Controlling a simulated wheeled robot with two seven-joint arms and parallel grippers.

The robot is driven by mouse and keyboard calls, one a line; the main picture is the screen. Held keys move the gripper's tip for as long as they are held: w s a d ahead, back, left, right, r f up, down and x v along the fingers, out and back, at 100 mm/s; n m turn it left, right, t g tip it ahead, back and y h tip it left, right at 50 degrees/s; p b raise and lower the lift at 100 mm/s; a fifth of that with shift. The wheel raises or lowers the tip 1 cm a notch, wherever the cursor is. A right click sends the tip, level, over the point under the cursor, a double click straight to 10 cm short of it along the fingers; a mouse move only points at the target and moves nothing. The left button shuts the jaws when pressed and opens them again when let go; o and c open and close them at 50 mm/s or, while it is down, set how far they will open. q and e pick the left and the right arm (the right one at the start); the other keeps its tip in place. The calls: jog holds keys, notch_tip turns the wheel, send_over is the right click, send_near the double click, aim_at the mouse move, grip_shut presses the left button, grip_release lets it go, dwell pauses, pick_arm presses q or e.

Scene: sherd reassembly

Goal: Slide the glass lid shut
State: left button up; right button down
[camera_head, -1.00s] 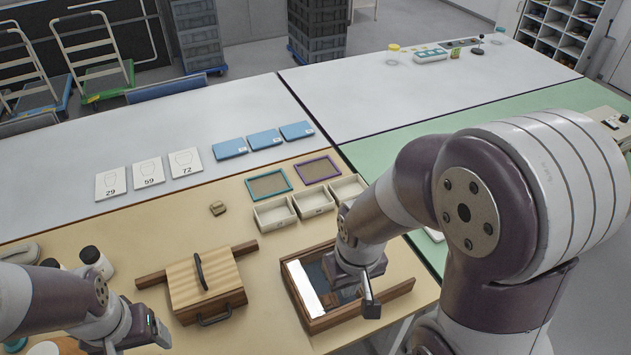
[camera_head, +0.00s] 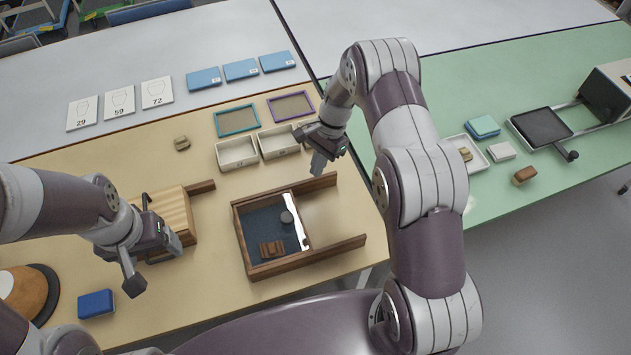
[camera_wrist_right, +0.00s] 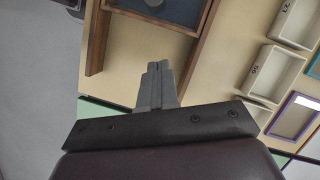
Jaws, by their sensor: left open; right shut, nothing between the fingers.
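The wooden box (camera_head: 243,250) has a dark blue floor and two rails reaching right. A pale bright strip (camera_head: 297,218) runs along its right side; I cannot tell whether it is the glass lid's edge or glare. The clear lid itself is hard to make out. A round grey piece (camera_head: 286,217) and brown pieces (camera_head: 271,248) show inside. My right gripper (camera_head: 318,165) is shut and empty near the far rail's right end. In the right wrist view its fingers (camera_wrist_right: 158,70) are together between the rails in the picture. My left gripper (camera_head: 154,262) is open beside another wooden box.
That other wooden box (camera_head: 177,212) stands left, partly behind my left gripper. Cream trays (camera_head: 237,153) and framed mats (camera_head: 237,120) lie behind the lidded box. A blue block (camera_head: 96,304) lies at front left. The tabletop between the two boxes is clear.

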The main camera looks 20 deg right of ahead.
pick_arm(q)
jog(key=r+p, duration=0.4)
jog(key=shift+a+r+p, duration=0.2)
jog(key=shift+r+p, duration=0.15)
jog(key=shift+r, duration=0.05)
pick_arm(e)
jog(key=s+a+f, duration=0.3)
jog(key=a+f, duration=0.3)
jog(key=f, duration=0.3)
jog(key=shift+s+a, duration=0.2)
jog(key=shift+a, duration=0.1)
jog(key=shift+a, duration=0.1)
